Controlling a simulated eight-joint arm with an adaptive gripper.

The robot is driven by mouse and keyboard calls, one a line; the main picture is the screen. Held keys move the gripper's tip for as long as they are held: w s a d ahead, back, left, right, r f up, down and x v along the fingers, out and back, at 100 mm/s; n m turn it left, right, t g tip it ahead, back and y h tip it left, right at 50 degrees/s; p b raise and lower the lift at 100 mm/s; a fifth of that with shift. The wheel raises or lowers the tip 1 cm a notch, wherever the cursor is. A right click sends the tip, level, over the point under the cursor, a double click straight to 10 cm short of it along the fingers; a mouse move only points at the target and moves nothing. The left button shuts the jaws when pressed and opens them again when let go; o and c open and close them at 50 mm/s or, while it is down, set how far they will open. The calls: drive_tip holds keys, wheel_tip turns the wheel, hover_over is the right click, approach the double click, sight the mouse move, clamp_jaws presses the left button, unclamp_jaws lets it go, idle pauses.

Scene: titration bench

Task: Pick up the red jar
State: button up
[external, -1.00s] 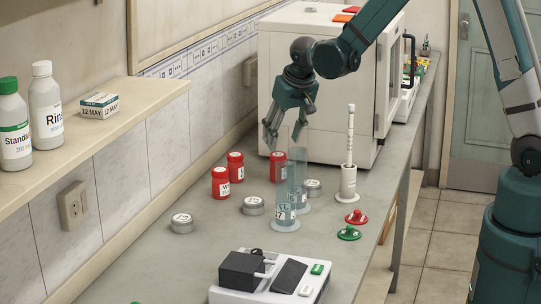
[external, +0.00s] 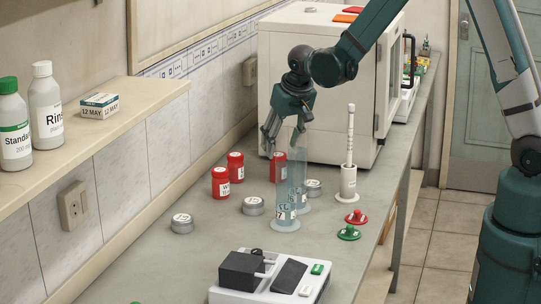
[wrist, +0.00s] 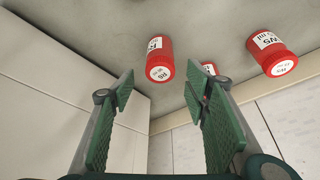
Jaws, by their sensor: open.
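Three red jars with white labels stand on the bench. In the external view one red jar (external: 221,184) is nearest the camera, a second red jar (external: 235,167) is just behind it, and a third red jar (external: 278,167) is to the right, partly behind a glass cylinder. My gripper (external: 279,142) is open and empty above and close to the third jar. In the wrist view one red jar (wrist: 160,62) lies beyond and between my open fingers (wrist: 160,90). Another red jar (wrist: 270,54) is at the right, and one (wrist: 209,68) is mostly hidden by the right finger.
Two clear glass cylinders (external: 286,190) stand near the third jar. A white stand with a rod (external: 348,183) and grey lidded tins (external: 182,223) are around them. A white cabinet (external: 320,95) stands behind; a white device (external: 270,278) is in front.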

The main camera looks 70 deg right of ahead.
drive_tip(key=shift+x, duration=2.5)
drive_tip(key=shift+c, duration=0.3)
drive_tip(key=c, duration=0.9)
